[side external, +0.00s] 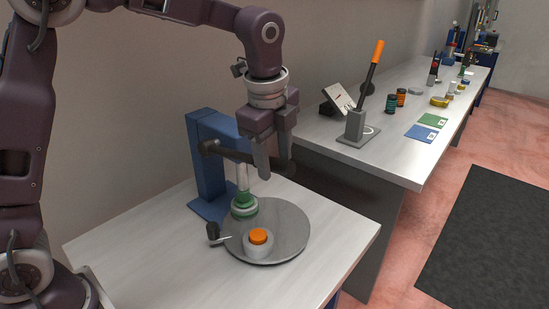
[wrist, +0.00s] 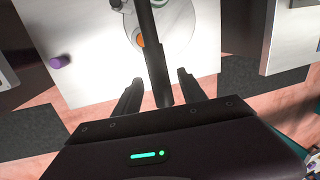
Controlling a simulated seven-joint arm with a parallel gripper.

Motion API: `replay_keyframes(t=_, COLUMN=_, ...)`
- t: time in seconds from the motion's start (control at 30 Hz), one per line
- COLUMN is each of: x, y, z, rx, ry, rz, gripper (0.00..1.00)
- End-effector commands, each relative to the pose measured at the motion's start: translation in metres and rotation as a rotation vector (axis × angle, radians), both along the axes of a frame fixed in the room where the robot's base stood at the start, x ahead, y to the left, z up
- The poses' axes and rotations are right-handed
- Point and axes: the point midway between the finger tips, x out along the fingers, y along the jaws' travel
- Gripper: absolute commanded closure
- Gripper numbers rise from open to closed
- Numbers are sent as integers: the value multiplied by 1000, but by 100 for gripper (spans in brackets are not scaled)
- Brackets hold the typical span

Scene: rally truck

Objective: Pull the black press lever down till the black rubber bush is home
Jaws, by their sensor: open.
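The black press lever (side external: 228,154) reaches out from the blue press frame (side external: 207,165), sloping slightly down to the right. My gripper (side external: 274,168) is open at its outer end, with fingers pointing down. In the wrist view the lever (wrist: 153,50) runs between the two spread fingers (wrist: 160,78), with a gap visible on each side. A pale ram (side external: 243,177) stands above a green ringed part (side external: 244,207) at the round grey plate (side external: 290,232). I cannot make out the black rubber bush in either view.
An orange-topped pale cup (side external: 258,241) sits at the plate's front, beside a small black knob (side external: 213,231). A purple round piece (wrist: 60,62) shows in the wrist view. The rear bench (side external: 390,150) carries an orange-handled lever (side external: 376,55). The table's right front is clear.

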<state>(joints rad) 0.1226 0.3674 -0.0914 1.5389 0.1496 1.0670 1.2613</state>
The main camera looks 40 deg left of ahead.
Motion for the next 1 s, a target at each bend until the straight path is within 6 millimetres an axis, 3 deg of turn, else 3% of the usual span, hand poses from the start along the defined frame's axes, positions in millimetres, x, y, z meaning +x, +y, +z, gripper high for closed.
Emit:
replay_keyframes(t=0.2, x=-8, y=-3, z=43, rx=-1, ry=-5, rz=0, gripper=51)
replay_keyframes(t=0.4, x=-13, y=-4, z=65, rx=-1, ry=0, rz=0, gripper=51)
replay_keyframes(t=0.77, x=-13, y=2, z=64, rx=-55, ry=-1, rz=-7, gripper=51)
replay_keyframes(t=0.87, x=-11, y=0, z=54, rx=-53, ry=1, rz=-10, gripper=51)
replay_keyframes(t=1.0, x=-6, y=0, z=25, rx=-52, ry=3, rz=-11, gripper=51)
